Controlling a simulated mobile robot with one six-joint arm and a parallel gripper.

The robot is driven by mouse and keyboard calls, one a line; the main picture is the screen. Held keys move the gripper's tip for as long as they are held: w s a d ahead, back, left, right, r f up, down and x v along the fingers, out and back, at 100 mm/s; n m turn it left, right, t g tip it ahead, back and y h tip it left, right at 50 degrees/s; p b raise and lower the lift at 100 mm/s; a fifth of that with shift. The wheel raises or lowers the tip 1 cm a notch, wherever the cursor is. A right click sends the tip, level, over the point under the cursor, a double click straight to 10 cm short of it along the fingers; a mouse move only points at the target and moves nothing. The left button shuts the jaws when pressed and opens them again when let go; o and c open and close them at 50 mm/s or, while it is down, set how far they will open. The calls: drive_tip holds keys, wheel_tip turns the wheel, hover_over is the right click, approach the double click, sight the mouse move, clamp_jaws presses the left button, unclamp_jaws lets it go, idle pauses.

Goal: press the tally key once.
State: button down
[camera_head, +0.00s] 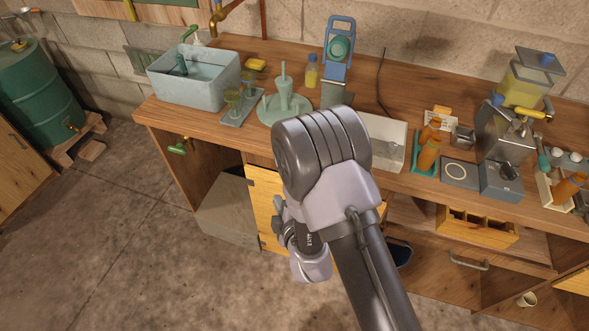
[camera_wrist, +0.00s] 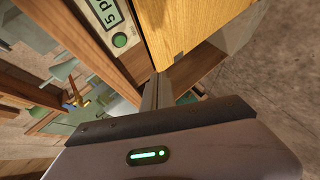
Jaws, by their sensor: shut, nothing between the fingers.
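The tally key looks to be the round green button (camera_wrist: 120,40) on a pale counter plate with dark characters, in the wrist view. The plate (camera_wrist: 104,12) sits on a wooden bench front, at the upper left. My gripper (camera_wrist: 157,84) is shut and empty, its narrow grey fingers pointing up the picture. The button lies up and left of the fingertips. A gap shows between them in the picture; I cannot tell the depth. In the head view my own arm covers the fingers and the plate.
A yellow wooden panel (camera_wrist: 198,25) is close beside the fingertips, with an open compartment under it. In the head view the bench top holds a grey basin (camera_head: 195,90), a white tray (camera_head: 388,150) and orange bottles (camera_head: 428,155).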

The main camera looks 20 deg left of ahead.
drive_tip(key=shift+w, duration=0.1)
drive_tip(key=w+p, duration=0.1)
drive_tip(key=w, duration=0.7)
drive_tip(key=shift+w+d+p, duration=0.3)
drive_tip(key=shift+d+p, duration=0.05)
drive_tip(key=shift+w, duration=0.1)
idle(1.6)
drive_tip(key=shift+w+b, duration=0.3)
drive_tip(key=shift+b, duration=0.05)
drive_tip(key=shift+w, duration=0.35)
idle(0.4)
drive_tip(key=shift+s+b, duration=0.1)
drive_tip(key=shift+b, duration=0.2)
drive_tip(key=shift+s+b, duration=0.3)
drive_tip(key=shift+s, duration=0.35)
